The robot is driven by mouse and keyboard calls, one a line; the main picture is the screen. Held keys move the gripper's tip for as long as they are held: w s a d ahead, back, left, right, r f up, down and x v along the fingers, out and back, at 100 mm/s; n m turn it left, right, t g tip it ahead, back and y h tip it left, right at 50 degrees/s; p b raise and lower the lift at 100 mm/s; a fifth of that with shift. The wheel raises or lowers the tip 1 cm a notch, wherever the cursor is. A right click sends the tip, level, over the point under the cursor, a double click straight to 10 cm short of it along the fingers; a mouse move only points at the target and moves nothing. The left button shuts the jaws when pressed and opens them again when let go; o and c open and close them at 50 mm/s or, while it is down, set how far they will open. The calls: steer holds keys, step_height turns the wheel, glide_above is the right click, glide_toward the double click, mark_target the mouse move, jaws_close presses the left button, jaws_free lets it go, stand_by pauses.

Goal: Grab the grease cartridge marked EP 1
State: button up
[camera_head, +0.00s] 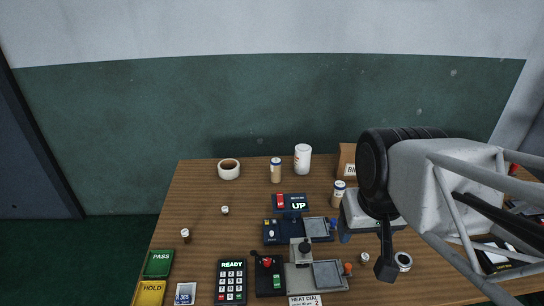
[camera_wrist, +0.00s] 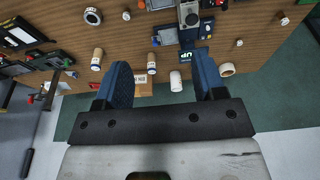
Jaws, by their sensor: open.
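Tan cylinders with pale caps look like cartridges; their markings are too small to read, so I cannot tell which is EP 1. One (camera_head: 276,171) stands at the back centre. Another (camera_head: 339,194) stands beside my gripper and probably shows in the wrist view (camera_wrist: 151,63). A further tan cylinder (camera_wrist: 97,59) shows left of my fingers in the wrist view. My gripper (camera_wrist: 161,62) is open and empty, its blue fingers above the back of the table. In the head view my arm hides the table's right part.
Control modules (camera_head: 300,230), a keypad (camera_head: 232,281) and PASS (camera_head: 158,264) and HOLD (camera_head: 149,293) blocks are nearer. The table's left back is fairly clear.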

steer(key=shift+o, duration=1)
steer(key=w+a+f+m+g+y, duration=0.1)
steer(key=w+a+m+y, duration=0.15)
steer(key=w, duration=0.75)
steer(key=w+a+f+m+y, duration=0.1)
steer(key=w+m+y, duration=0.25)
steer(key=w, duration=0.65)
steer(key=w+a+f+m+g+y, duration=0.15)
steer(key=w+m, duration=0.25)
steer(key=w, duration=0.6)
steer(key=w+f+m+t+y, duration=0.1)
steer(key=w+f+m+y, duration=0.1)
steer(key=w+f, duration=0.3)
steer(key=w+f+m+t+y, duration=0.1)
steer(key=w+f+m, duration=0.3)
steer(key=w, duration=0.8)
steer(key=w+d+f+m+t+y, duration=0.1)
steer(key=w+f+m+y, duration=0.2)
steer(key=w, duration=0.6)
step_height(320, 180, down, 3)
steer(key=shift+w+r+m, duration=0.15)
steer(key=shift+w+m, duration=0.2)
steer(key=shift+m, duration=0.55)
steer(key=shift+d+t, duration=0.1)
steer(key=shift+t, duration=0.15)
